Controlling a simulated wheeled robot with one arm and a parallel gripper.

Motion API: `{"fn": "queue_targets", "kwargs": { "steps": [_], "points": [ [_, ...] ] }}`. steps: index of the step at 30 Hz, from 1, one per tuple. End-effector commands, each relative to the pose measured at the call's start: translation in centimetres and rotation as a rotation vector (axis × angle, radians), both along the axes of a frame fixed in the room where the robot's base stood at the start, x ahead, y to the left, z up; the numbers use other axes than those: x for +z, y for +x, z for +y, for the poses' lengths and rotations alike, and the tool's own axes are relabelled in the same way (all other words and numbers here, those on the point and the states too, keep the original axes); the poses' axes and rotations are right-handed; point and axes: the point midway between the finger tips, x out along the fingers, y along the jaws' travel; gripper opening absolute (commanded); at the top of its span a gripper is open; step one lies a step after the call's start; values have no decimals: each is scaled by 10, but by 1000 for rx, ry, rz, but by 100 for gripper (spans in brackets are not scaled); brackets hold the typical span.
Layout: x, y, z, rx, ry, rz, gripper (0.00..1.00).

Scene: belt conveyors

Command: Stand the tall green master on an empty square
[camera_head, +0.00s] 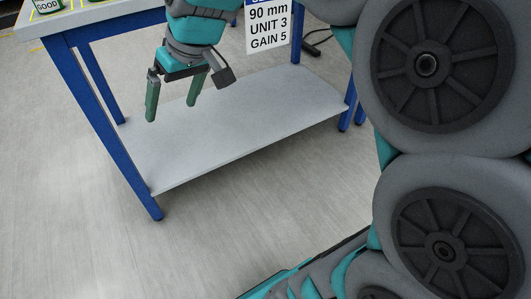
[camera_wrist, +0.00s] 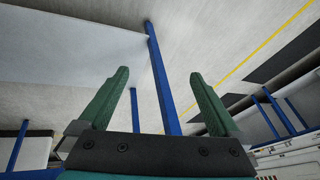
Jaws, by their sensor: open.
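My gripper (camera_head: 172,100) hangs open and empty in front of the blue-legged table, its two green fingers pointing down and spread apart. In the wrist view the open fingers (camera_wrist: 157,100) have nothing between them but floor and a blue table leg farther off. I cannot tell whether the tall green master or an empty square is among what shows.
The table has blue legs (camera_head: 95,120) and a bare grey lower shelf (camera_head: 235,130). A sign (camera_head: 268,27) reading 90 mm, UNIT 3, GAIN 5 hangs at its front. A black cable (camera_head: 318,45) lies on the floor behind. The floor at left is clear.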

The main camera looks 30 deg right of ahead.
Motion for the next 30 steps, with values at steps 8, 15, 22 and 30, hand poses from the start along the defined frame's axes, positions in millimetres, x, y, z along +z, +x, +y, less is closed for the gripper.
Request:
{"fn": "queue_targets", "kwargs": {
  "steps": [8, 15, 22, 30],
  "points": [
    [-118, -160, -27, -142, -185, 359, 99],
    [-158, -235, -51, -228, -283, 505, 99],
    [-161, -242, -54, -240, -295, 519, 99],
    [-161, -242, -54, -238, -293, 519, 99]
  ]
}}
